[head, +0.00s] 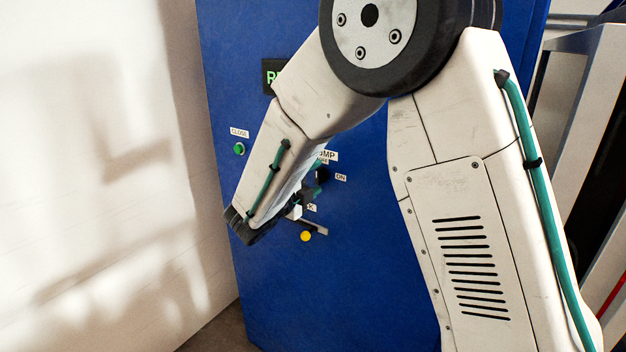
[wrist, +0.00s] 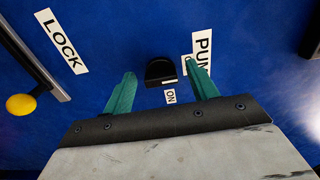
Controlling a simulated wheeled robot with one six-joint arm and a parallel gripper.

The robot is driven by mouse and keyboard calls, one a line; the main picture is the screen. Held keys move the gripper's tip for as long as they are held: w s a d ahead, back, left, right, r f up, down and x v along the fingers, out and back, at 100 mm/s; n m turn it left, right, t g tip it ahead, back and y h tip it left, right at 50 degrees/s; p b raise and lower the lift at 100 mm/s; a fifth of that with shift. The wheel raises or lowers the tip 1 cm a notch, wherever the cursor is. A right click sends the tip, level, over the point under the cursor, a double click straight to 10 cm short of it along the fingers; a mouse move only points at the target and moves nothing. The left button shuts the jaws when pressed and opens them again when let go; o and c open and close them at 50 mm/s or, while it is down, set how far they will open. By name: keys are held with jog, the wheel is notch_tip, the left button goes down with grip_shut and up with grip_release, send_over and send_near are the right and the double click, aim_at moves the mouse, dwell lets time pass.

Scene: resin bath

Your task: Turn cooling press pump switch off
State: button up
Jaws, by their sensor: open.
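The pump switch is a small black knob (wrist: 160,71) on a blue panel, under a partly covered PUMP label (head: 327,155). In the wrist view its pale-marked end faces the ON label (wrist: 170,96). My gripper (wrist: 159,68) is open, its two green fingers on either side of the knob with visible gaps; I cannot tell whether the tips reach its depth. In the head view the switch (head: 321,176) shows just beyond my gripper (head: 311,190), and my forearm hides part of the panel. The OFF marking is not readable.
A yellow ball handle (wrist: 20,104) on a lever sits near the LOCK label (wrist: 61,41); it also shows in the head view (head: 306,236). A green button (head: 239,149) under a CLOSE label is at the left. A dark display (head: 271,76) is partly hidden. A white wall (head: 90,180) stands left.

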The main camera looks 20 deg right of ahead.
jog(key=v, duration=0.7)
jog(key=shift+s+a, duration=0.2)
jog(key=shift+a, duration=0.05)
jog(key=s+d+f+m+g+y, duration=0.2)
jog(key=s+d+m+g, duration=0.25)
jog(key=s+m, duration=0.6)
jog(key=s+d+f+m+g+y, duration=0.15)
jog(key=s+d+m+g, duration=0.4)
jog(key=m, duration=0.85)
jog(key=s+r+m+y, duration=0.3)
jog(key=s+m+y, duration=0.2)
jog(key=s+m, duration=0.4)
jog(key=s+r+m+y, duration=0.3)
jog(key=s+m+y, duration=0.3)
jog(key=s+m, duration=0.3)
jog(key=shift+a+m+t, duration=0.2)
jog(key=shift+m+t, duration=0.2)
jog(key=shift+m, duration=0.05)
